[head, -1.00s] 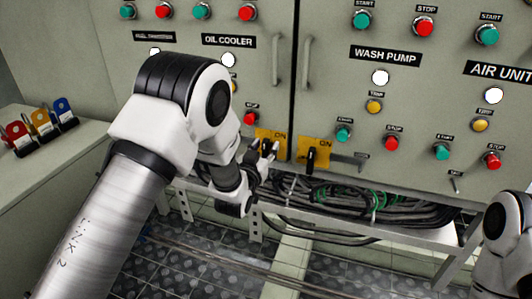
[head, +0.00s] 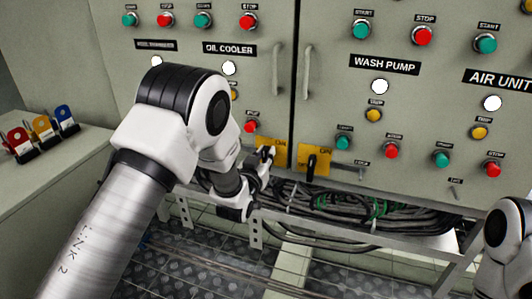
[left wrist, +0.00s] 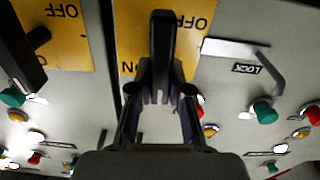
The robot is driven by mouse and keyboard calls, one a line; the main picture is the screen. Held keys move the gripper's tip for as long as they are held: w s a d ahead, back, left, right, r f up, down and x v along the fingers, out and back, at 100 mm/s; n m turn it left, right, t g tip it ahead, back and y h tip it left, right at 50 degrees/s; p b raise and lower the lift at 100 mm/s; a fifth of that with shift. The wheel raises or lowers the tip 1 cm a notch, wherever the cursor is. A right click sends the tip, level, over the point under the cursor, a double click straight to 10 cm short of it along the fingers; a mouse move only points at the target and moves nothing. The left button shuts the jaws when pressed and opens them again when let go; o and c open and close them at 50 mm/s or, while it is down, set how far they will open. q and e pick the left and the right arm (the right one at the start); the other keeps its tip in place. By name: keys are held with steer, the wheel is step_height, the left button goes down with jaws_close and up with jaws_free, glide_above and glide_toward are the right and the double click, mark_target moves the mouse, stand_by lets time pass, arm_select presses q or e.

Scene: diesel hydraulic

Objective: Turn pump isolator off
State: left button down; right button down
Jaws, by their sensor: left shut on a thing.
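Two yellow isolator plates with black handles sit low on the grey cabinet. My left gripper (head: 265,155) is at the left plate (head: 280,154) and covers part of it. In the left wrist view, which looks upside down, the gripper (left wrist: 160,92) is shut on that plate's black isolator handle (left wrist: 164,40), which stands upright between the fingers. ON and OFF show on the yellow behind it. The other isolator handle (head: 311,164) points up and down on the right plate (head: 324,165), free of the gripper. My right gripper is out of view.
Start and stop buttons, such as a red one (head: 392,153), cover the cabinet above and to the right. A lock lever (left wrist: 265,68) is close beside the gripped plate. Cables (head: 380,220) run below. Coloured padlocks (head: 42,127) stand on the left counter.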

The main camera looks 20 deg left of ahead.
arm_select(q)
steer(key=n+p, duration=0.1)
steer(key=n, duration=0.1)
steer(key=n+p, duration=0.1)
steer(key=shift+a+n+p, duration=0.3)
steer(key=shift+n+p, duration=0.1)
steer(key=shift+a+f+n+p, duration=0.3)
steer(key=shift+n+p, duration=0.75)
steer(key=shift+n, duration=1.2)
steer(key=shift+a+f+n+p, duration=0.1)
steer(key=shift+f+n+p, duration=0.25)
steer(key=shift+n+p, duration=1.3)
steer(key=shift+a+f+n+p, duration=0.2)
steer(key=shift+f+n+p, duration=0.25)
steer(key=shift+n, duration=2.35)
steer(key=c, duration=1.1)
jaws_free()
